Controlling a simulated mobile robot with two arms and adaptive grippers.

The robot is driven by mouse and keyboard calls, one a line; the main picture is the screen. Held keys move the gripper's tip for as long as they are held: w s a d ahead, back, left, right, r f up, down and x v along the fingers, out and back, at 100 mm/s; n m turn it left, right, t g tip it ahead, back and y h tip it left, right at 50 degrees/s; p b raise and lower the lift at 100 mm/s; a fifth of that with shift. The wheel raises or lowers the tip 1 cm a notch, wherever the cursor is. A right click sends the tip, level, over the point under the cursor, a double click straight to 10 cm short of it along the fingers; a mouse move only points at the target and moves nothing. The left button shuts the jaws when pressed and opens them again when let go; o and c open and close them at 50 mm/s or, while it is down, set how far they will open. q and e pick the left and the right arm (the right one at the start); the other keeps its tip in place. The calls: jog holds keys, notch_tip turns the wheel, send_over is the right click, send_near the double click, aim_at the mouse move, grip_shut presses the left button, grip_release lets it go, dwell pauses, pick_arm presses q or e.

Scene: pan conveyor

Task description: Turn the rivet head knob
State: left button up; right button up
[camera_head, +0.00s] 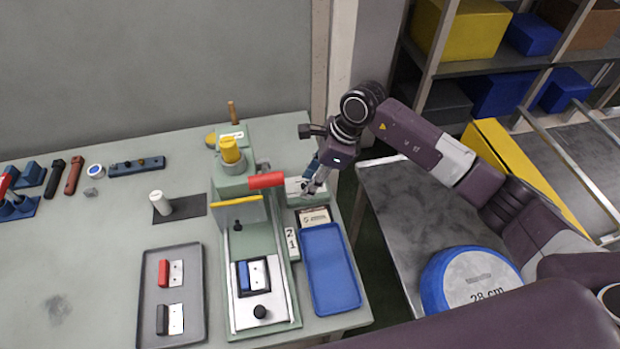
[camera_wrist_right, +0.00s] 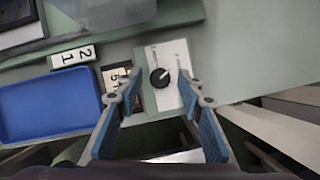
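The rivet head knob looks to be the small black round knob (camera_wrist_right: 160,77) with a pale pointer line, on a white-faced panel (camera_wrist_right: 168,90). The panel also shows in the head view as a small pale box (camera_head: 293,186) at the right back of the bench, where my gripper partly hides it. My right gripper (camera_head: 311,183) reaches down over this box. In the right wrist view, its blue-padded fingers (camera_wrist_right: 158,88) are open, one on each side of the knob, with gaps between. My left gripper is out of view.
A green press fixture (camera_head: 281,262) with a red handle (camera_head: 267,180) stands just left of my right gripper. A blue tray (camera_head: 335,295) and a 2/1 number plate (camera_head: 291,244) lie in front. A grey tray (camera_head: 189,338) holds red and black parts.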

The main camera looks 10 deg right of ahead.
jog(key=c, duration=0.7)
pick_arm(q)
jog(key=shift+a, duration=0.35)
pick_arm(e)
grip_shut()
